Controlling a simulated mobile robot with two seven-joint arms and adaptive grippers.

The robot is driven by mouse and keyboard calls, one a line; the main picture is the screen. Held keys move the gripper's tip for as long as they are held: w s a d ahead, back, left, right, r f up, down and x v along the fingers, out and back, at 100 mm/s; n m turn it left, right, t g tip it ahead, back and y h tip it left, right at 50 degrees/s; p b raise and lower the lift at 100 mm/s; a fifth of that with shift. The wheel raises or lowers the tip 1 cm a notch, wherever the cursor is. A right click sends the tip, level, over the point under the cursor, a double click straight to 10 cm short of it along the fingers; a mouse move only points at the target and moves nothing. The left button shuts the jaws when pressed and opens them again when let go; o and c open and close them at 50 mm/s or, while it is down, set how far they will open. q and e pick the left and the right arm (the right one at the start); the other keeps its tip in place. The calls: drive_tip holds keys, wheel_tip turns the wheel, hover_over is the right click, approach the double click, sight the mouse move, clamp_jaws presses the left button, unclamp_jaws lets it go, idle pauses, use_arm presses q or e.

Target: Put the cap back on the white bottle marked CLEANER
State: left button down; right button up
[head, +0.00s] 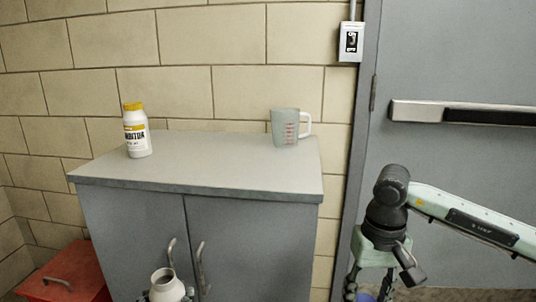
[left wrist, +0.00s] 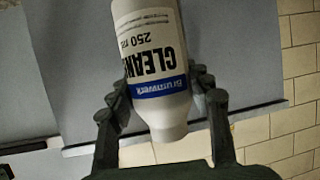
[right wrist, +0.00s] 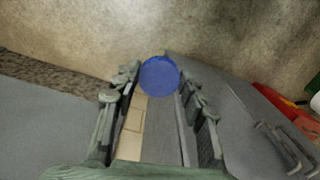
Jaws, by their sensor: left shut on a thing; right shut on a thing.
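The white bottle (head: 166,286) is at the bottom of the head view, its open neck upward and uncapped. In the left wrist view its CLEANER label (left wrist: 155,55) and blue band show. My left gripper (left wrist: 162,88) is shut around the bottle's body; only bits of its fingers show in the head view. My right gripper (right wrist: 160,85) is shut on a round blue cap (right wrist: 160,74), held at its fingertips. In the head view my right gripper (head: 368,292) is at lower right, well apart from the bottle, with the cap mostly cut off by the bottom edge.
A grey cabinet (head: 240,178) stands behind the held bottle. On its top are a white bottle with a yellow cap (head: 136,135) and a measuring jug (head: 285,127). A red box (head: 65,275) is at lower left, a grey door (head: 450,60) at right. The cabinet top between bottle and jug is clear.

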use_arm(q)
drive_tip(key=shift+d, duration=0.1)
idle(0.4)
drive_tip(key=s+d+r+m+g+h, duration=0.1)
drive_tip(key=s+d+m+g+h, duration=0.1)
drive_tip(key=d+m+h, duration=0.6)
drive_tip(key=d+g, duration=0.1)
drive_tip(key=d, duration=0.4)
drive_tip(key=shift+d+h, duration=0.2)
drive_tip(key=shift+h, duration=0.2)
use_arm(e)
drive_tip(key=s+a+r+m, duration=0.1)
drive_tip(key=a+r, duration=0.7)
drive_tip(key=a, duration=0.3)
drive_tip(key=s+a+r, duration=0.1)
drive_tip(key=a+r, duration=0.7)
drive_tip(key=a, duration=0.4)
drive_tip(key=shift+s+m, duration=0.15)
drive_tip(key=shift+m, duration=0.25)
drive_tip(key=shift+f, duration=2.05)
